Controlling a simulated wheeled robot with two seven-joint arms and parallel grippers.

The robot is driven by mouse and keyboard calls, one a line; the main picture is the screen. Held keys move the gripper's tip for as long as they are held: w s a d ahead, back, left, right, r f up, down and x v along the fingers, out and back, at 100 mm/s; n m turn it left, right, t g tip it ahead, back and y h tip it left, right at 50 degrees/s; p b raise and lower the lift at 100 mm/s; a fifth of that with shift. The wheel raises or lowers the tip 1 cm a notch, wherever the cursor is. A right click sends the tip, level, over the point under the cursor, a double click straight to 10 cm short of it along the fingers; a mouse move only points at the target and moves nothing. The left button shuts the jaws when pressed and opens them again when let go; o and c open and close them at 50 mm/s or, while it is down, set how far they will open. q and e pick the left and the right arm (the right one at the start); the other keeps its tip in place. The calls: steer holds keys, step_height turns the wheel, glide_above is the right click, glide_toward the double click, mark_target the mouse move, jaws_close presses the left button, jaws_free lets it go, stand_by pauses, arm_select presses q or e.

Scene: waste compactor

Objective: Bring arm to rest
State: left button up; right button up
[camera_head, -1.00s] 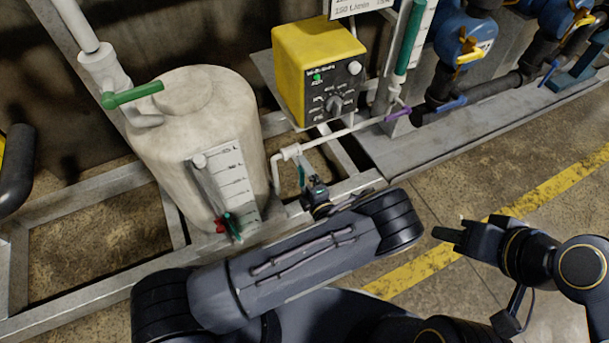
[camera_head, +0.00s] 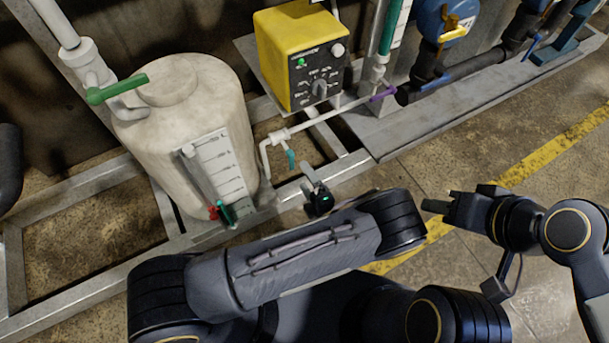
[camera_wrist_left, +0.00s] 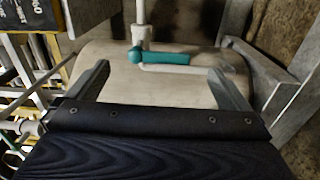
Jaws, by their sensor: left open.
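My left arm (camera_head: 290,250) crosses the lower middle of the head view, bent back on itself. My left gripper (camera_head: 312,178) shows small beyond the arm, over the frame rail and in front of the thin white pipe, apart from it. Part of its wrist is hidden by the arm. In the left wrist view the left gripper (camera_wrist_left: 160,82) is open with nothing between its fingers. A teal-green handle (camera_wrist_left: 163,58) on a white pipe shows beyond the fingers. My right gripper (camera_head: 446,207) is at the right over the floor, with nothing visible in it; its jaw gap is unclear.
A cream tank (camera_head: 185,130) with a green-handled valve (camera_head: 118,88) stands at the left on a grey metal frame (camera_head: 80,275). A yellow control box (camera_head: 290,55), the white pipe (camera_head: 330,122) and blue pumps (camera_head: 445,20) lie behind. Open floor with a yellow line (camera_head: 555,150) is at the right.

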arm_select(q)
steer(key=shift+r, duration=0.1)
stand_by(0.3)
steer(key=s+a+r+n+g+h, duration=0.25)
steer(key=a+r+n+g, duration=0.5)
steer(key=n, duration=0.55)
steer(key=s+a+r+n+g+h, duration=0.1)
steer(key=s+a+r+n+g, duration=0.3)
steer(key=a+r+n+g, duration=0.65)
steer(key=s+r+n+t+h, duration=0.4)
steer(key=s+r+n+h, duration=0.15)
steer(key=n, duration=0.75)
steer(key=s+r+n+t+h, duration=0.5)
steer(key=s+r+n, duration=0.15)
steer(key=n, duration=0.65)
step_height(320, 180, up, 28)
steer(key=p, duration=2.9)
steer(key=shift+s+d+r, duration=0.15)
steer(key=shift+d, duration=0.25)
steer(key=shift+m, duration=0.25)
